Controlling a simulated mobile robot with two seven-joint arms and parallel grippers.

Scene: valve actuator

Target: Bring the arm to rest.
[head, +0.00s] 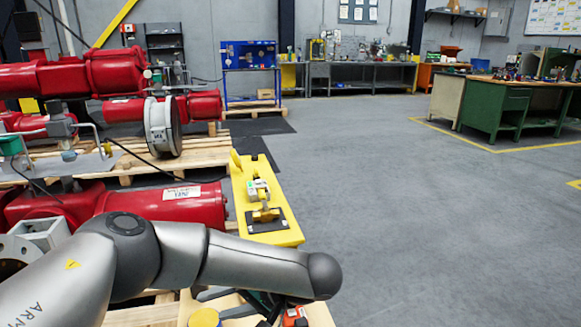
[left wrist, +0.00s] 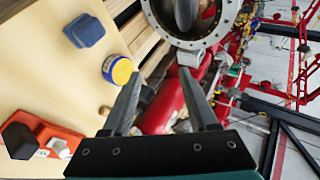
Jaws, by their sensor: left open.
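My left arm (head: 190,253) reaches in from the lower left of the head view, bent at the elbow over a wooden surface. My left gripper (head: 208,304) is partly hidden below the forearm. In the left wrist view the two fingers of this gripper (left wrist: 161,80) stand apart with nothing held between them. A jar with a yellow lid (left wrist: 121,70) is just beyond and beside the left finger; it also shows at the bottom of the head view (head: 205,318). I cannot tell whether the finger touches it. My right gripper is not in view.
Red valve actuators (head: 165,205) on pallets fill the left side. A yellow stand (head: 270,235) is behind my forearm. A blue block (left wrist: 85,30) and an orange-red item (left wrist: 62,133) lie on the wooden surface. Grey floor (head: 420,230) is open to the right.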

